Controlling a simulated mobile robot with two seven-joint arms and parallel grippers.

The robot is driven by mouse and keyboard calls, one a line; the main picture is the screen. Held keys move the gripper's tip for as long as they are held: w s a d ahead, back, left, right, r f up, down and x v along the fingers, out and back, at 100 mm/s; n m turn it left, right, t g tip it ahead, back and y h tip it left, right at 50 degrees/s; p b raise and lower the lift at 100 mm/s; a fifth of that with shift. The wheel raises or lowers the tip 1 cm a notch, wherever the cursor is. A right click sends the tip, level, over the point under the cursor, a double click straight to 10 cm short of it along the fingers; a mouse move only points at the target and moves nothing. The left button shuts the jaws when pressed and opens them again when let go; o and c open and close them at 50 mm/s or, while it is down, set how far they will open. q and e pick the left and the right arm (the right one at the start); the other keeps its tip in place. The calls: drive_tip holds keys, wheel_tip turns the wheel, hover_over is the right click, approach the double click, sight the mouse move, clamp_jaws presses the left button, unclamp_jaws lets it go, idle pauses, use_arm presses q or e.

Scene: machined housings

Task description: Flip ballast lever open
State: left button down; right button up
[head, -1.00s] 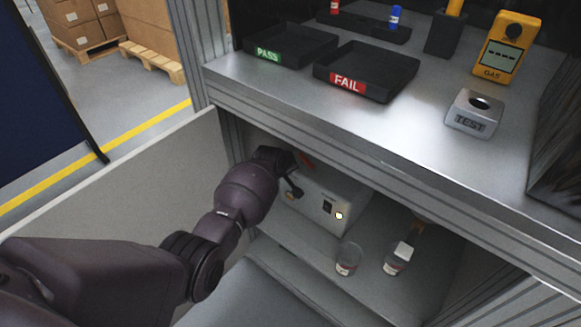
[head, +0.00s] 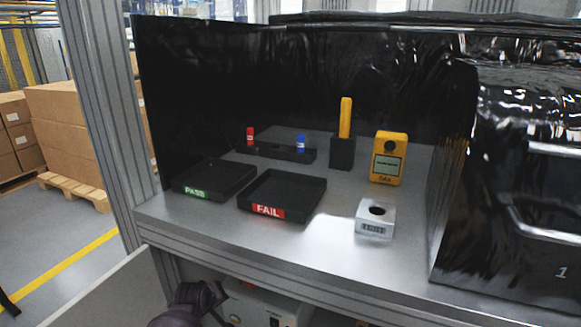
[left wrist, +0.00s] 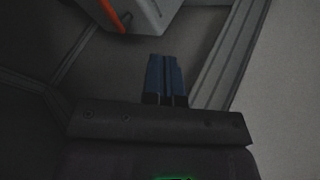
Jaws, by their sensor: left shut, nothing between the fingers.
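The grey ballast box (head: 255,305) is cut off at the bottom of the head view, under the bench top. In the left wrist view its grey casing (left wrist: 150,14) is at the top, with an orange-red strip (left wrist: 112,14) that looks like the lever; whether it is open cannot be told. My left gripper (left wrist: 164,60) shows two blue fingers close together, empty, below and apart from the casing and strip. In the head view only my dark left wrist shows at the bottom edge, left of the box. My right gripper is out of view.
On the bench (head: 330,240) stand a PASS tray (head: 212,180), a FAIL tray (head: 285,190), a yellow gas meter (head: 388,158), a silver test block (head: 375,217) and a rack (head: 270,151) with red and blue caps. A pale panel (head: 110,292) is at lower left.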

use_arm(q)
drive_tip(key=s+a+f+m+t+y, duration=0.1)
drive_tip(key=s+a+f+m, duration=0.15)
drive_tip(key=s, duration=0.75)
drive_tip(key=s+a+f+m+t, duration=0.1)
drive_tip(key=s+a+f+m, duration=0.15)
drive_tip(key=s, duration=0.85)
drive_tip(key=s+d+r+m, duration=0.1)
drive_tip(key=s+r, duration=0.2)
drive_tip(key=s, duration=0.6)
drive_tip(key=s+r+m+t+p, duration=0.1)
drive_tip(key=s+r+m, duration=0.1)
drive_tip(key=s, duration=0.7)
drive_tip(key=shift+s+d+r, duration=0.25)
drive_tip(key=shift+d+r, duration=0.15)
drive_tip(key=shift+r, duration=0.2)
drive_tip(key=shift+d, duration=0.1)
